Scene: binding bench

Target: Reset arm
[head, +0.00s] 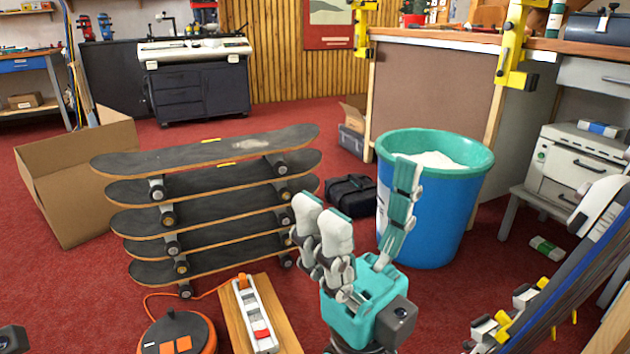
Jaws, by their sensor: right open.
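My right gripper (358,205) stands upright at the bottom centre of the head view, with a teal body and pale padded fingers pointing up. Its fingers are spread wide apart, with nothing between them. It shows in front of the floor between the skateboard stack and the blue bin, and its right finger covers part of the bin. I cannot tell whether it touches the bin. My left gripper's fingers do not show; only a small dark part is at the bottom left corner.
A stack of several skateboards (215,197) stands left of the gripper. A blue bin with a teal rim (450,215) is close on the right. An orange cable reel (178,334) and a power strip on a wooden board (284,325) lie in front. An open cardboard box (70,195) is left.

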